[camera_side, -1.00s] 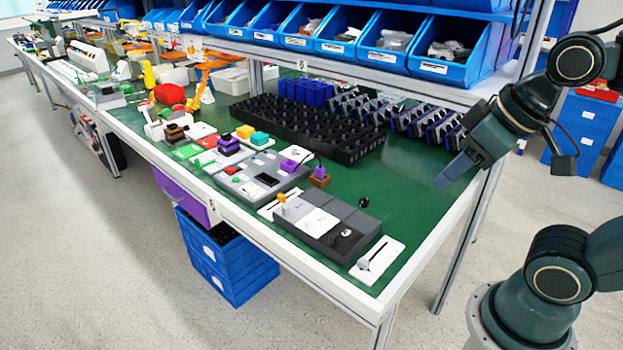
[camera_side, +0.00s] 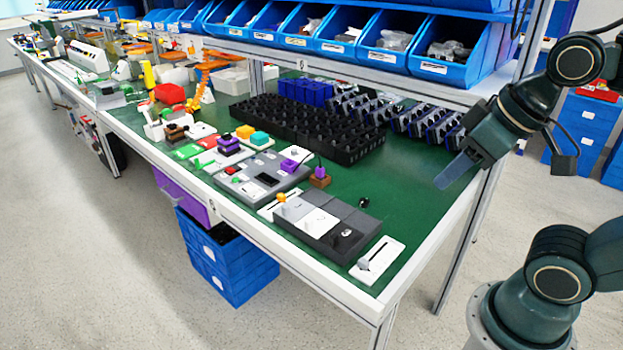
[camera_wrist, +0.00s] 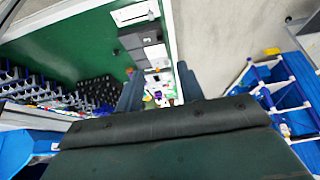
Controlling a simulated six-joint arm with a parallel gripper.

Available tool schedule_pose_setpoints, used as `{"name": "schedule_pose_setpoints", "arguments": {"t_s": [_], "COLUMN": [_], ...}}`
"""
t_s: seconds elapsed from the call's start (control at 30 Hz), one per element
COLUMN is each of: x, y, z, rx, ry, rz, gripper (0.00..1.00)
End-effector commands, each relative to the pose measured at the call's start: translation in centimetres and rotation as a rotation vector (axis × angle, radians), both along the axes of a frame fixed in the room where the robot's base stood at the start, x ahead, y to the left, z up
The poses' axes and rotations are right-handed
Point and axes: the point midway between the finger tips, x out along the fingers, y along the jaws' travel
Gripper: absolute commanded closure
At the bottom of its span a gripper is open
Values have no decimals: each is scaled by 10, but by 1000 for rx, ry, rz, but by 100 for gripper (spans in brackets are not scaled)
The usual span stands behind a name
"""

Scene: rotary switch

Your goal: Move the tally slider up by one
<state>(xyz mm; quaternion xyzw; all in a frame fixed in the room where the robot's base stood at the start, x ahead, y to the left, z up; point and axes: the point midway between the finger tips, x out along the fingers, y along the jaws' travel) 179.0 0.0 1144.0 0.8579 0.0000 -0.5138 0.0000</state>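A white plate with a dark slot and a small grey knob (camera_side: 363,264) lies at the near right corner of the green table in the side view. The plate (camera_side: 386,252) also shows at the top of the wrist view (camera_wrist: 135,13). A second white slider plate (camera_side: 266,211) is partly hidden behind the grey switch box. No label is readable, so I cannot tell which is the tally slider. My gripper (camera_side: 458,170) hangs above the table's right side, clear of both. In the wrist view its two fingers (camera_wrist: 160,90) are apart with nothing between them.
The grey and white switch box (camera_side: 325,225) with an orange knob (camera_side: 282,197) stands left of the near plate. A black grid tray (camera_side: 305,130) and blue bins (camera_side: 385,45) on a shelf are behind. Green table (camera_side: 410,200) is free below my gripper.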

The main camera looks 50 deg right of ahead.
Motion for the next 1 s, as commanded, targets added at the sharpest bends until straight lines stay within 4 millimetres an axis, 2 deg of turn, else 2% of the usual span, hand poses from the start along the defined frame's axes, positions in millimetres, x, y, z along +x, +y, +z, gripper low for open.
{"name": "schedule_pose_setpoints", "arguments": {"t_s": [0.27, 0.47, 0.67, 1.0], "x": [1, 14, 44, 118], "y": [0, -1, -2, -8], "z": [1, 11, 29, 57], "rx": [0, -2, -5, -9], "ry": [1, 14, 46, 112], "rz": [0, -1, -1, -4], "gripper": [62, 62, 62, 62]}}
